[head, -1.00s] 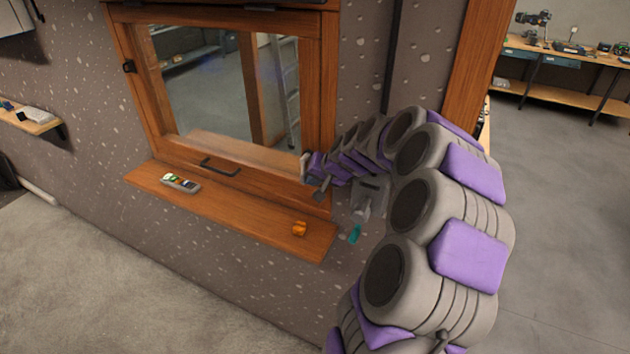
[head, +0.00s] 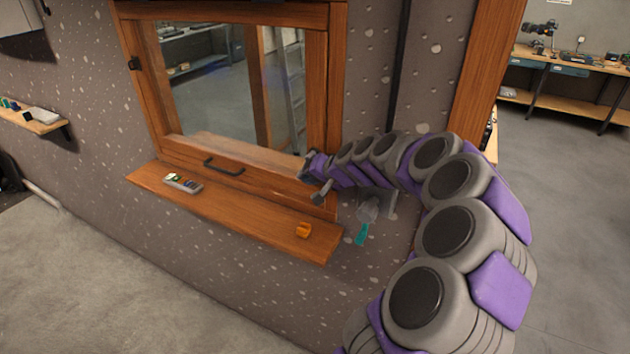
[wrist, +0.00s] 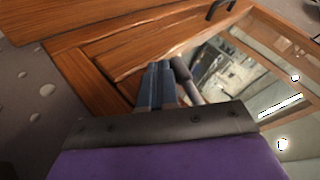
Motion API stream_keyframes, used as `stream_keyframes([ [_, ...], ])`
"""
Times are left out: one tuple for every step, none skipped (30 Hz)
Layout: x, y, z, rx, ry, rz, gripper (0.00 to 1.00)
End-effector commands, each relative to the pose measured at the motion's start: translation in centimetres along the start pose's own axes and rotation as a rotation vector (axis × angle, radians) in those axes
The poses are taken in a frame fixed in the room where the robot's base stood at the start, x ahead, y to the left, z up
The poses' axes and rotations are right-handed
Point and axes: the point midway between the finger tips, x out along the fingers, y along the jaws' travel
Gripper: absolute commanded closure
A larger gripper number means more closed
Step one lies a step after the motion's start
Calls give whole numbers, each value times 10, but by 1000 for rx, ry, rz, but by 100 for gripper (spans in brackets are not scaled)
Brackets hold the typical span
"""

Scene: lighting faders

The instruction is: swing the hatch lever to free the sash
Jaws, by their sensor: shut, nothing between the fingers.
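The wooden hatch sash (head: 180,150) with its glass pane sits in the wall frame, its lower rail down near the sill. A dark pull handle (head: 223,168) is on that rail and also shows in the wrist view (wrist: 222,8). A grey lever (head: 321,197) with a rounded end is at the frame's lower right corner; its grip appears in the wrist view (wrist: 182,70). My gripper (head: 306,166) is at that corner, just above the lever's end. In the wrist view my fingers (wrist: 158,80) are together and empty, close beside the lever. Whether they touch it, I cannot tell. My arm hides the lever's mount.
A teal item (head: 362,234) hangs at a clear holder (head: 368,208) right of the sill. A wooden post (head: 487,75) stands at right. The floor in front is clear.

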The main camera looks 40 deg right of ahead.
Motion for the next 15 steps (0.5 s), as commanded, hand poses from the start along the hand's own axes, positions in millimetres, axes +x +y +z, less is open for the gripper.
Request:
stream_keyframes([
  [2, -2, 1, -1, -1, 0, 100],
  [3, -2, 1, 0, -1, -1, 100],
  [4, -4, 0, 0, -1, -1, 100],
  [5, -4, 0, 0, -1, -1, 100],
  [6, -5, 0, 0, -1, -1, 100],
  [7, -6, 0, 0, -1, -1, 100],
  [7, -6, 0, 0, -1, -1, 100],
  [8, -7, 0, 0, -1, 0, 100],
  [8, -7, 0, 0, -1, 0, 100],
  [8, -8, 0, 0, 0, 0, 100],
  [9, -8, -1, 0, 0, 0, 100],
  [9, -8, -1, 0, 0, 0, 100],
  [9, -9, -1, 0, 0, 0, 100],
  [10, -9, -1, 0, 0, 0, 100],
  [10, -9, -1, 0, 0, 0, 100],
])
